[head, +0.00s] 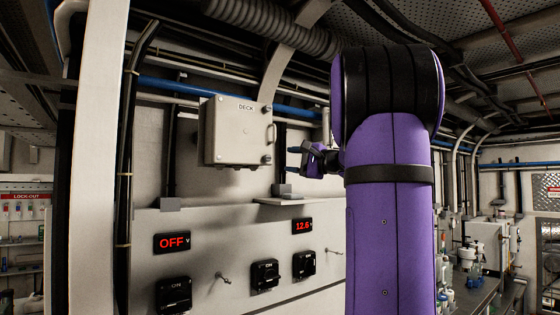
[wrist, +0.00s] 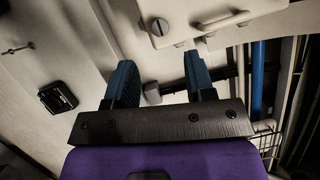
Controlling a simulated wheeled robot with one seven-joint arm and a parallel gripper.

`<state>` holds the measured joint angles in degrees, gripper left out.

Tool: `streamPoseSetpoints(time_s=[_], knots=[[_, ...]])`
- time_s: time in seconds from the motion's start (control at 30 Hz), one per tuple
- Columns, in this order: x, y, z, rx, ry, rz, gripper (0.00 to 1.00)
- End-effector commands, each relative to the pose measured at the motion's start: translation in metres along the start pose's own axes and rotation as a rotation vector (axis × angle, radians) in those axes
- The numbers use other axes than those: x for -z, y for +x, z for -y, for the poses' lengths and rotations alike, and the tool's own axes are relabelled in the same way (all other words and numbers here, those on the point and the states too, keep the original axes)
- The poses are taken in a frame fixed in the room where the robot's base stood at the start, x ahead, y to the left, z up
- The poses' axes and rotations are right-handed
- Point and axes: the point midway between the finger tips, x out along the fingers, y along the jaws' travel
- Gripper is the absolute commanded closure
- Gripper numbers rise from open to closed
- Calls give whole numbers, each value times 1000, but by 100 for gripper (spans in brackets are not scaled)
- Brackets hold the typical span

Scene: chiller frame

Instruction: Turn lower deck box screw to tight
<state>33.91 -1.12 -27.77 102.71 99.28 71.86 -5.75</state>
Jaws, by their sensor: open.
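The deck box (head: 232,135) is a pale grey wall cabinet labelled DECK, with its door shut. The lower deck box screw (head: 266,160) is a small round knob at the door's lower right corner. In the wrist view a round slotted screw (wrist: 160,27) shows at the box's corner, taken as the lower one. It lies beyond my fingertips, roughly midway between them. My gripper (head: 297,150) is to the right of the box, apart from the screw. In the wrist view my gripper (wrist: 160,65) is open, with nothing between its blue fingers.
A door handle (head: 271,134) stands out between the lower and upper screws (head: 268,109). A small ledge (head: 282,201) lies below the gripper. Several black switches (head: 265,275) and a protruding toggle (head: 223,278) sit lower on the panel. A blue pipe (head: 170,87) runs behind the box.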

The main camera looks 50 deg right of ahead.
Motion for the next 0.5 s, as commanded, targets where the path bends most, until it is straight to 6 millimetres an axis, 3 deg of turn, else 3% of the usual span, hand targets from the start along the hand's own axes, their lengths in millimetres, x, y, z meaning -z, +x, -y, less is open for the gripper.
streamPoseSetpoints(time_s=[0.2,0.5], knots=[[0,-29,0,1,1,-1,51],[0,-37,0,0,0,0,51]])
